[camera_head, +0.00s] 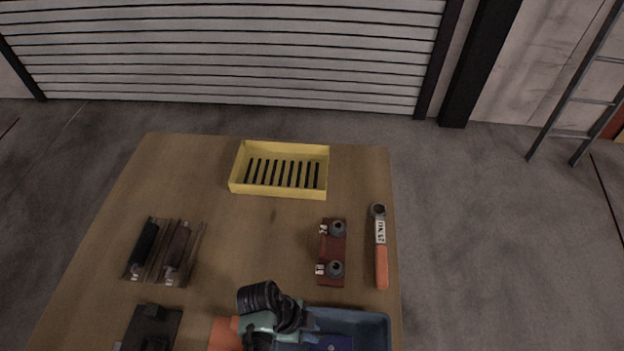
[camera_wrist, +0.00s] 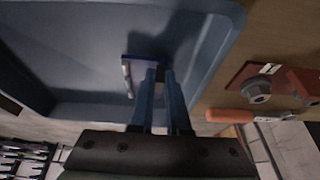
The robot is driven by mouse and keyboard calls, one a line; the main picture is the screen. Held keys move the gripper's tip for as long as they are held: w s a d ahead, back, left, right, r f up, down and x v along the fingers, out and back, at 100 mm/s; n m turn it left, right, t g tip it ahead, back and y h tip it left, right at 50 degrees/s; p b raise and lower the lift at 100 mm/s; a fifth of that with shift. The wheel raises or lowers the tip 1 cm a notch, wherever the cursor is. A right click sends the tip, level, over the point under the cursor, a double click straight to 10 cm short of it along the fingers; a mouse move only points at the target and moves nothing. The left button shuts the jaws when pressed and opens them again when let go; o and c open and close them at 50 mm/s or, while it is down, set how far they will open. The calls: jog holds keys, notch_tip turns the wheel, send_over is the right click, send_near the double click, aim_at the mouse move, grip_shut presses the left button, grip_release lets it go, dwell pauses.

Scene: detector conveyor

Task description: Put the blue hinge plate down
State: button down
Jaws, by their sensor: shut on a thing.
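The blue hinge plate (camera_wrist: 130,76) is between the tips of my gripper (camera_wrist: 159,76) in the wrist view, and the fingers are shut on it. Part of the plate is hidden behind the fingers. It is inside the blue bin (camera_wrist: 60,45), over the bin's floor; I cannot tell whether it touches the floor. In the head view the plate (camera_head: 333,343) shows as a dark blue patch in the bin (camera_head: 374,322) at the bottom edge. My gripper (camera_head: 312,322) is at the bin's left side there, partly hidden by my wrist.
A red block with two round knobs (camera_head: 332,252) and an orange-handled wrench (camera_head: 381,252) lie beyond the bin. A yellow slotted tray (camera_head: 280,193) stands at the table's far edge. A dark roller fixture (camera_head: 160,250) is at left. The table's middle is clear.

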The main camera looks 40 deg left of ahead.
jog(key=shift+f, duration=0.45)
jog(key=shift+f, duration=0.1)
jog(key=c, duration=0.9)
grip_release()
